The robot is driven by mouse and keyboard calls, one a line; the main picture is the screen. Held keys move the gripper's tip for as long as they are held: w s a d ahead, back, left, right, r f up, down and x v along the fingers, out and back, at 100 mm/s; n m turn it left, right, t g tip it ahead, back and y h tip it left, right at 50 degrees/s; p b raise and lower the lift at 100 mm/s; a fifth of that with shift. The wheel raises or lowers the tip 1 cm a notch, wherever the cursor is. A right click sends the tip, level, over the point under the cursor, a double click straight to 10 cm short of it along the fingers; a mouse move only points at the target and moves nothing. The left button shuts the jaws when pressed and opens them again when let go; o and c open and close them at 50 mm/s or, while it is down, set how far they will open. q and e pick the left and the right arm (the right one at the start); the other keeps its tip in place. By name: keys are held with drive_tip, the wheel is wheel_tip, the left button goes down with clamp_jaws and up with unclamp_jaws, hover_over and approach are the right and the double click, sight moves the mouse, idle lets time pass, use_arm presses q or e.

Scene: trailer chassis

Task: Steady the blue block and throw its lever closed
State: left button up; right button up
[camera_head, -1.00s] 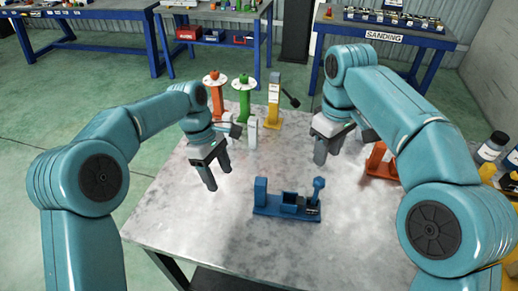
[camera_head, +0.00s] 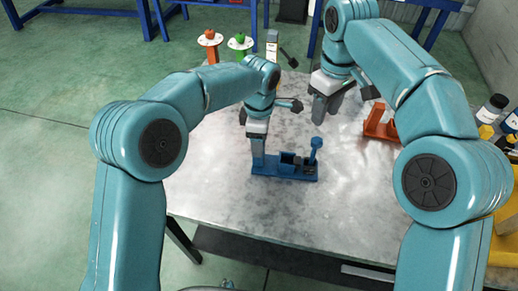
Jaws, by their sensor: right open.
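The blue block (camera_head: 285,172) sits on the metal table, with a post at its left end, a small box in the middle and an upright lever (camera_head: 316,148) with a rounded top at its right end. My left gripper (camera_head: 258,153) is pointed down at the block's left post and hides its upper part; whether the fingers are closed on it does not show. My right gripper (camera_head: 321,110) is open and empty, above the table behind the lever and apart from it.
An orange fixture (camera_head: 380,125) stands to the right, partly behind my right arm. Bottles (camera_head: 492,108) stand at the right edge. The table in front of the block is clear.

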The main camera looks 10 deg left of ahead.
use_arm(q)
wheel_tip(320, 180, down, 6)
drive_tip(key=shift+r, duration=0.15)
